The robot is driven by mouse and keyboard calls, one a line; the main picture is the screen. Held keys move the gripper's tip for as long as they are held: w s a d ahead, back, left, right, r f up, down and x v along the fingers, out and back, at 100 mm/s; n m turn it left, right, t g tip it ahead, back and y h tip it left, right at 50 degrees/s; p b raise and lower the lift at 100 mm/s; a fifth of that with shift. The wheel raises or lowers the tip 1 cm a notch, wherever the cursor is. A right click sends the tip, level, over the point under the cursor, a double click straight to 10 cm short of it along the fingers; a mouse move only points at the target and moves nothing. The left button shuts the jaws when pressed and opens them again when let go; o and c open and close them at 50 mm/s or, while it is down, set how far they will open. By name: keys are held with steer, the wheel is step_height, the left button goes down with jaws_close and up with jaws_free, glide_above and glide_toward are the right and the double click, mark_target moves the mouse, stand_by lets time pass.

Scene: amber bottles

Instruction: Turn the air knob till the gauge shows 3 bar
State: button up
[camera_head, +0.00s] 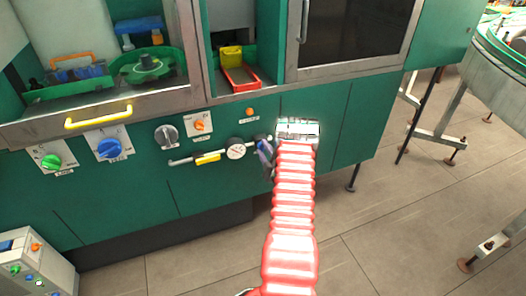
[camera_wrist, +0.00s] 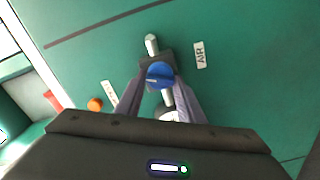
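The blue air knob (camera_wrist: 160,75) sits on a dark regulator body on the green panel, right by the "AIR" label (camera_wrist: 200,55) in the wrist view. My gripper (camera_wrist: 161,78) has one finger on each side of the knob, and both appear to touch it. In the head view my gripper (camera_head: 264,152) is at the panel and largely hides the knob. The white gauge (camera_head: 236,148) is just left of my gripper. Its needle is too small to read. In the wrist view the gauge (camera_wrist: 168,115) is mostly hidden behind my gripper.
Left along the panel are a green knob (camera_head: 51,161), a blue knob (camera_head: 109,148), a grey knob (camera_head: 166,135) and an orange switch (camera_head: 199,124). A yellow-handled valve (camera_head: 208,158) is on the pipe beside the gauge. A steel ledge with a yellow handle (camera_head: 98,117) juts out above.

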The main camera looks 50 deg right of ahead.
steer(key=c, duration=0.5)
steer(key=shift+a, duration=0.25)
steer(key=shift+c, duration=0.2)
steer(key=shift+d, duration=0.15)
steer(key=shift+m, duration=0.4)
steer(key=m, duration=0.9)
steer(key=shift+d, duration=0.1)
steer(key=shift+f, duration=0.1)
